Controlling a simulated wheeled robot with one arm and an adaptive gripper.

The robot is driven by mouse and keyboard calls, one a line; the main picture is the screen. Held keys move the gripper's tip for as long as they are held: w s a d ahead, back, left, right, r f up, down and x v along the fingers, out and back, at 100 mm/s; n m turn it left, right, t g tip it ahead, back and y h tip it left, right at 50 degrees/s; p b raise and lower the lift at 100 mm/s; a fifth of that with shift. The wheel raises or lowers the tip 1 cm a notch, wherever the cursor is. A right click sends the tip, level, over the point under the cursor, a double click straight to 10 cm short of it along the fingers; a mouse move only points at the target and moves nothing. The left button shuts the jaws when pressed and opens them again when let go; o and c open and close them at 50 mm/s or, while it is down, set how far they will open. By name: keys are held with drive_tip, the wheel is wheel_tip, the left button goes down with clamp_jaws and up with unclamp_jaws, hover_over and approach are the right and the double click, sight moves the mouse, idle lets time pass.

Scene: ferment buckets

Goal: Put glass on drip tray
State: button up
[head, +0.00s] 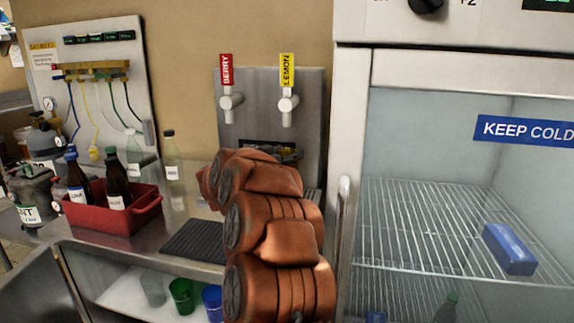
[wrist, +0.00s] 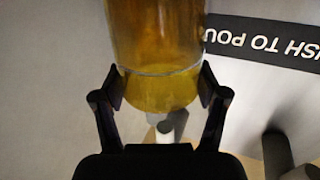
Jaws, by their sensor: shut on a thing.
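My gripper (wrist: 160,88) is shut on an amber-yellow glass (wrist: 155,35) in the wrist view, with one finger on each side near its end. Whether the colour is the glass itself or liquid in it, I cannot tell. In the head view my arm hides the glass and most of the gripper. The tap panel (head: 310,105) carries a red BERRY tap (head: 227,72) and a yellow LEMON tap (head: 287,72).
A black ribbed mat (head: 195,241) lies bare on the steel counter. A red crate (head: 112,212) with dark bottles stands left, near a clear bottle (head: 172,160). Cups, including a green one (head: 181,296), sit on the shelf below. The cold cabinet (head: 353,80) stands close right.

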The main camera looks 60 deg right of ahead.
drive_tip(key=shift+w+d, duration=0.1)
drive_tip(key=shift+d, duration=0.1)
wheel_tip(320, 180, down, 4)
drive_tip(key=shift+r+b, duration=0.15)
drive_tip(key=shift+b, duration=0.15)
drive_tip(key=o, duration=1.7)
drive_tip(key=shift+a+r, duration=0.1)
drive_tip(key=shift+a, duration=0.1)
drive_tip(key=a, duration=1.1)
drive_tip(key=shift+w+a, duration=0.3)
drive_tip(key=shift+a, duration=0.05)
